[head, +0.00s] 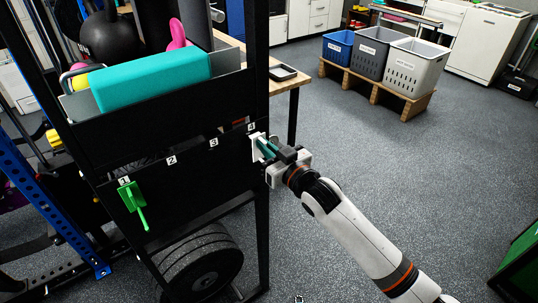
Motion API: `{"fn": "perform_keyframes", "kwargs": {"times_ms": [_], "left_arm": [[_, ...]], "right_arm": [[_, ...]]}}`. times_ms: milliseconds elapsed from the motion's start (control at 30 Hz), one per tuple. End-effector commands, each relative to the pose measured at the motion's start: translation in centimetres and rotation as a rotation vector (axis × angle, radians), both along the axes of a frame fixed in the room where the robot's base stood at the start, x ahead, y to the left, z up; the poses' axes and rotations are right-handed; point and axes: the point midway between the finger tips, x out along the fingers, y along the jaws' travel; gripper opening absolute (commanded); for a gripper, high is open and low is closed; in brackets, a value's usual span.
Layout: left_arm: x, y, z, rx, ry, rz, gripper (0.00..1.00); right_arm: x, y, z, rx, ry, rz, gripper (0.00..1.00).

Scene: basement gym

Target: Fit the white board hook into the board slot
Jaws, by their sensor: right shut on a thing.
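The white board hook (256,143) is at the right end of the black board (190,185), just under the label 4. My right gripper (265,149) reaches in from the lower right and is shut on the hook. The gripper hides much of the hook and the slot behind it. I cannot tell whether the hook touches the board or sits in a slot. Labels 1, 2 and 3 run along the board to the left. A green hook (133,198) hangs below label 1. My left gripper is not in view.
A teal block (155,80) lies on the rack shelf above the board. Black weight plates (200,262) stand below. A wooden table (285,82) is behind the rack. Several bins (415,68) stand on a pallet at the back. The floor at right is mostly clear.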

Motion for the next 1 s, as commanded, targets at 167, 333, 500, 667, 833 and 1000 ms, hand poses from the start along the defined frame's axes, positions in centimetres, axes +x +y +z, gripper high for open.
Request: {"fn": "perform_keyframes", "kwargs": {"times_ms": [167,333,500,667,833,1000], "left_arm": [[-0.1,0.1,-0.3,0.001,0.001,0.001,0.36],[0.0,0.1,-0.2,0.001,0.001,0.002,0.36],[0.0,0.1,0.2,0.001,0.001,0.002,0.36],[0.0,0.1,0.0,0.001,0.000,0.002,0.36],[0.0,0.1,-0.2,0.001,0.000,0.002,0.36],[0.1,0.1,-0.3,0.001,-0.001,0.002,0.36]], "right_arm": [[0.1,0.1,0.0,0.000,0.000,0.000,0.00],[0.1,0.1,0.1,0.001,0.001,0.000,0.00],[0.1,0.1,0.2,0.001,0.001,0.000,0.00],[0.5,0.4,0.0,0.002,0.000,0.000,0.00],[1.1,0.8,0.0,0.001,0.001,0.000,0.00],[1.6,1.2,0.0,0.001,0.001,0.000,0.00]]}}
